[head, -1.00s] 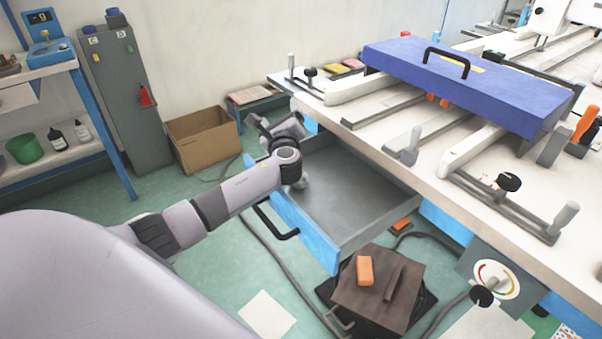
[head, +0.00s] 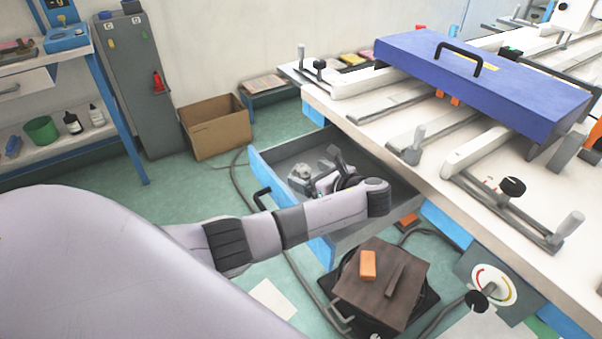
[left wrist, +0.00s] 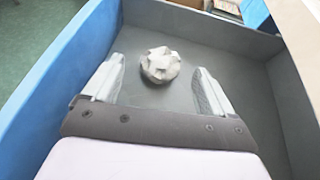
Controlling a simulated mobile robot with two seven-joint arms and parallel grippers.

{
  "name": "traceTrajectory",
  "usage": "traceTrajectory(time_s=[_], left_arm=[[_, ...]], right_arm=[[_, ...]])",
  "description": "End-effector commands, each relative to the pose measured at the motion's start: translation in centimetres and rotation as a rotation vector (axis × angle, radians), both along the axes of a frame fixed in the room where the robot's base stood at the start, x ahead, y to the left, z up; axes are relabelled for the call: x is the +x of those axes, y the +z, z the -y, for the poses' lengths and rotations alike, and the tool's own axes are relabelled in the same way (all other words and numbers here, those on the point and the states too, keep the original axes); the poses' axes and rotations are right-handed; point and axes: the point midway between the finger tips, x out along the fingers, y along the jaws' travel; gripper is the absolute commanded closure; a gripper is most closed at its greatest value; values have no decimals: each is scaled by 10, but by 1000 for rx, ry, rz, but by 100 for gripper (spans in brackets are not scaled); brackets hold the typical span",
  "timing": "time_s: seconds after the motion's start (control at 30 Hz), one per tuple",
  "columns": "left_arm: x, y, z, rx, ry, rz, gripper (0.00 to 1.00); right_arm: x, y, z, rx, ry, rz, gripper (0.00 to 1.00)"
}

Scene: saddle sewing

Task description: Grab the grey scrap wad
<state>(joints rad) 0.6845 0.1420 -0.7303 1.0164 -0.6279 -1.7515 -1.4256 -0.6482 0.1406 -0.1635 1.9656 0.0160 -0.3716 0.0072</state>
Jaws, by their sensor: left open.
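The grey scrap wad (left wrist: 160,65) is a crumpled, roundish lump on the floor of the open drawer (left wrist: 255,95) in the left wrist view. It also shows in the head view (head: 300,172), beside my gripper. My left gripper (left wrist: 158,80) is open, with one finger on each side of the picture and the wad just beyond the gap between the fingertips. In the head view my left gripper (head: 315,178) is inside the drawer. I cannot tell whether a finger touches the wad. My right gripper is not in view.
The drawer's blue front (head: 262,180) and grey walls surround the gripper. The white worktable (head: 430,190) overhangs the drawer on the right. A brown pad with an orange block (head: 368,265) stands below. A cardboard box (head: 215,128) is on the floor behind.

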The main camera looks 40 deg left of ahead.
Motion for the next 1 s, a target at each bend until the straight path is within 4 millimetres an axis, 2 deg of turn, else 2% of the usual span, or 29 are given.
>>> traceTrajectory(time_s=[0.1,0.2,0.47,0.5,0.67,1.0], left_arm=[[7,-9,-17,2,2,1,14],[9,-12,-25,0,0,1,14],[10,-13,-28,0,-1,1,14],[10,-13,-28,-1,0,2,21],[10,-13,-28,0,-1,1,72],[10,-13,-28,0,-1,2,74]], right_arm=[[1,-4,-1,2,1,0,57],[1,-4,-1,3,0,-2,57],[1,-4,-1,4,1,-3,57],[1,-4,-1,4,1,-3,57],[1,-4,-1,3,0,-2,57],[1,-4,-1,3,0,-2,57]])
